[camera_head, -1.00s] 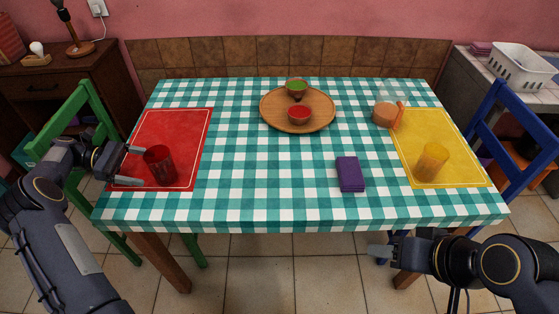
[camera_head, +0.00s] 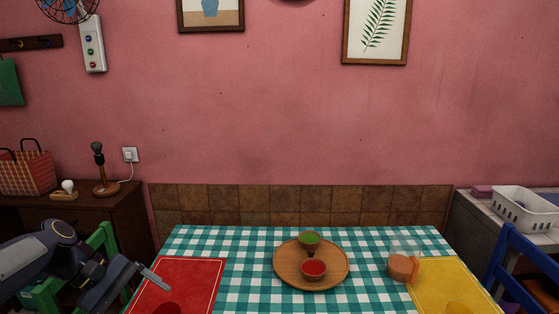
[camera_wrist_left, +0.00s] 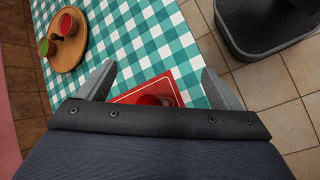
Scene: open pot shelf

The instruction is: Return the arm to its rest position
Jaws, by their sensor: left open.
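My left gripper (camera_head: 146,281) comes in from the left, at the left edge of the red placemat (camera_head: 200,270). In the left wrist view its two fingers (camera_wrist_left: 158,70) are spread apart with nothing between their tips. A red cup (camera_head: 166,308) stands on the red placemat, cut off by the bottom of the head view. It also shows partly in the left wrist view (camera_wrist_left: 150,100), beyond the gripper's dark body. My right arm and gripper are out of view.
The checkered table (camera_head: 240,245) holds a round wooden tray (camera_head: 283,276) with a green bowl (camera_head: 309,239) and a red bowl (camera_head: 313,269). An orange-brown jar (camera_head: 401,267) stands by the yellow placemat (camera_head: 450,283). A green chair (camera_head: 105,238) is beside my left arm.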

